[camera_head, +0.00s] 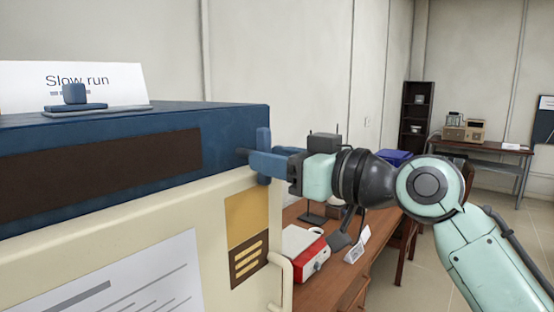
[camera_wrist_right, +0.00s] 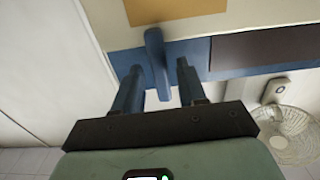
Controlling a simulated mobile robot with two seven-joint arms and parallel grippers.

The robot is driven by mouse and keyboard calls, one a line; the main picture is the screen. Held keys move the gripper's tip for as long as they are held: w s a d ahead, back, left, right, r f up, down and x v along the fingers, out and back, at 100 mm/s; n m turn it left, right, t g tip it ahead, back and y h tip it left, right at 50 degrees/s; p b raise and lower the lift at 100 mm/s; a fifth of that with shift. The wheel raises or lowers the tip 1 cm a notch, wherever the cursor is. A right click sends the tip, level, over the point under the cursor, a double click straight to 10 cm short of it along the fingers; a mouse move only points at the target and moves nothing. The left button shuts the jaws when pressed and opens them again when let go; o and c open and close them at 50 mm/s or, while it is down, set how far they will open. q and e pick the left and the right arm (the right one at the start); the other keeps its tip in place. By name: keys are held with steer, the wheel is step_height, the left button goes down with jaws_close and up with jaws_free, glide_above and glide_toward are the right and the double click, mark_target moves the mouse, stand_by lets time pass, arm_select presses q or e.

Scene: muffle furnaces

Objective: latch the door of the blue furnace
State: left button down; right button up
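The blue furnace (camera_head: 225,118) fills the left of the head view, with a blue top and a cream door (camera_head: 130,222) that looks flush below it. A blue latch lever (camera_head: 263,138) sticks out at its right upper corner. My right gripper (camera_head: 268,163) is at this lever, coming in from the right. In the right wrist view the latch lever (camera_wrist_right: 155,58) stands between the two blue fingers of the gripper (camera_wrist_right: 160,72), with gaps showing on both sides. The gripper is open. The lever's pivot is hard to make out. My left gripper is not in view.
A cream door handle (camera_head: 282,284) is below the gripper. A wooden bench (camera_head: 340,272) behind holds a red-and-white device (camera_head: 307,254) and a small card (camera_head: 357,246). A "Slow run" sign (camera_head: 85,88) stands on the furnace. A glass dish (camera_wrist_right: 287,135) shows in the wrist view.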

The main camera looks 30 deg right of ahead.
steer(key=shift+s, duration=0.1)
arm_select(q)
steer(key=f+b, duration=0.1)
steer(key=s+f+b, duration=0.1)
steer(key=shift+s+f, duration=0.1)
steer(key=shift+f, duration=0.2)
arm_select(e)
steer(key=v, duration=1.3)
steer(key=shift+d, duration=0.1)
